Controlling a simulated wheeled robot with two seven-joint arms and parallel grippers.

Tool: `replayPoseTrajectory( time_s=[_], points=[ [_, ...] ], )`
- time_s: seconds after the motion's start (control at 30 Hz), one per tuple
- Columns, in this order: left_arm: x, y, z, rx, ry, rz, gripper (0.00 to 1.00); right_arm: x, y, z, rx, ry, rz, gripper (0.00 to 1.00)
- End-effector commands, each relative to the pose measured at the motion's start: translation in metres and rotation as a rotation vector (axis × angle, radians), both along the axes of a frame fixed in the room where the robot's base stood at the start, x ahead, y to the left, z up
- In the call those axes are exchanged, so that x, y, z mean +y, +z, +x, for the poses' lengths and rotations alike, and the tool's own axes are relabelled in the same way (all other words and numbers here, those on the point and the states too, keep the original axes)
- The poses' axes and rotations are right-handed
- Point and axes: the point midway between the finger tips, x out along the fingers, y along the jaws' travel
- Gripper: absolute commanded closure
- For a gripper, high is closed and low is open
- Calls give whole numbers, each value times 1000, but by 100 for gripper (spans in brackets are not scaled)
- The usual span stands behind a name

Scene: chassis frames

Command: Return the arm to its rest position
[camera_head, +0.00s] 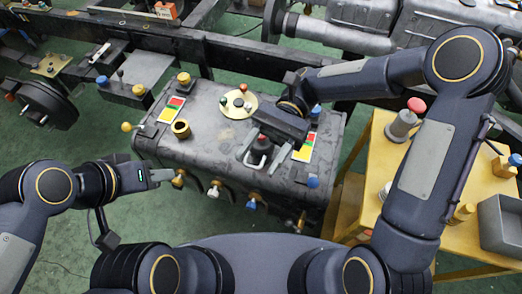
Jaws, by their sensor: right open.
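My right arm reaches in from the right over a dark grey chassis box (213,115). Its gripper (262,158) is open, with its fingers apart on either side of a dark, red-topped knob (263,143) on the box. I cannot tell whether the fingers touch it. My left gripper (163,175) is at the box's front left corner, close to a brass fitting (178,178) on the front face. Its fingers are too small to tell open from shut, and nothing is clearly held.
A yellow table (377,165) at the right bears a red-topped grey knob (403,121) and a grey bin (502,222). Several knobs and valves stick out of the box. Dark chassis rails (235,50) run behind it. Green floor is open at the lower left.

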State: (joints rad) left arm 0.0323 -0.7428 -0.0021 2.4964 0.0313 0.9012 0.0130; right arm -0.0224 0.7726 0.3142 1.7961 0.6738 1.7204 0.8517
Motion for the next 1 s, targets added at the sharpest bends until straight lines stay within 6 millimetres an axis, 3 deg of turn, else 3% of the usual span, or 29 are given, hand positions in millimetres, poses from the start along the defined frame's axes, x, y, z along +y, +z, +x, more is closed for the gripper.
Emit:
replayPoseTrajectory(
  time_s=[0.63,0.77,1.0],
  points=[
    [0,0,0,0,0,0,64,-6,1,-3,-59,-16,-6,50],
    [0,0,0,0,0,0,64,-21,2,-8,-230,-65,-25,50],
    [0,0,0,0,0,0,64,-68,-4,-19,-688,-158,-76,50]
  ],
)
